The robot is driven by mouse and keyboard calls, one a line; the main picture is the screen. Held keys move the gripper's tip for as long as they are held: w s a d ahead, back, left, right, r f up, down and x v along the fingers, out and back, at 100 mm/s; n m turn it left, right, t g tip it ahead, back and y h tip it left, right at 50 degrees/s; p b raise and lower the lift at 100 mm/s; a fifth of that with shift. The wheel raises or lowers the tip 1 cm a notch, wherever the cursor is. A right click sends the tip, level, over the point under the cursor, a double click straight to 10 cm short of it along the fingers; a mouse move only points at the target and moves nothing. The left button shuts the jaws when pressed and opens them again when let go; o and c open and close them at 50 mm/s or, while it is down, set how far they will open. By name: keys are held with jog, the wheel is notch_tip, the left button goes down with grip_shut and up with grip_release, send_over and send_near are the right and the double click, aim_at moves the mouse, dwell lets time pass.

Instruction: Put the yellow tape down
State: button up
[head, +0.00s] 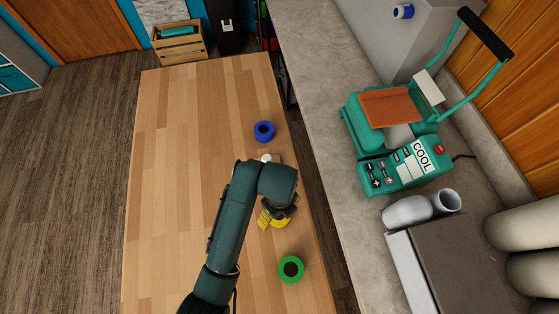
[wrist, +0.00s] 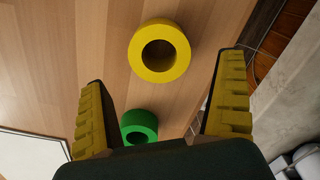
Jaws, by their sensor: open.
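The yellow tape (wrist: 160,29) is a thick ring lying flat on the wooden table (head: 190,130). In the wrist view it shows whole, apart from both fingers, toward the top of the gap between them. In the head view the yellow tape (head: 282,224) is partly hidden by my gripper (head: 272,218), which is just above it near the table's right edge. In the wrist view my gripper (wrist: 163,82) is open, its yellow ridged fingers wide apart with nothing between them.
A green roll (head: 281,269) lies nearer on the table, also seen in the wrist view (wrist: 140,118). A blue roll (head: 257,129) and a small white object (head: 266,158) lie farther back. A counter (head: 330,130) with a teal machine (head: 400,165) stands right.

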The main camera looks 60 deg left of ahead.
notch_tip(320, 180, up, 6)
jog(key=p, duration=0.1)
jog(key=shift+r, duration=0.25)
jog(key=w+d+r+n+t+y, duration=0.4)
jog(key=w+r+t, duration=0.3)
jog(key=w+r, duration=0.6)
jog(key=w+d+r+n+t+h, duration=0.1)
jog(key=w+d+r+n+t, duration=0.3)
jog(key=r, duration=0.3)
jog(key=w+d+r+n+t, duration=0.2)
jog(key=d+r+t, duration=0.1)
jog(key=d+r, duration=0.35)
jog(key=s+d+r+n+t+h, duration=0.2)
jog(key=s+d+r+t, duration=0.1)
jog(key=r, duration=0.6)
jog(key=s+d+r+n+t+h, duration=0.1)
jog(key=s+d+r+n+t, duration=0.2)
jog(key=d+r, duration=0.5)
notch_tip(320, 180, up, 2)
jog(key=shift+s+d+r+n+t+h, duration=0.15)
jog(key=shift+s+d+n+t+h, duration=0.2)
jog(key=shift+s+t, duration=0.55)
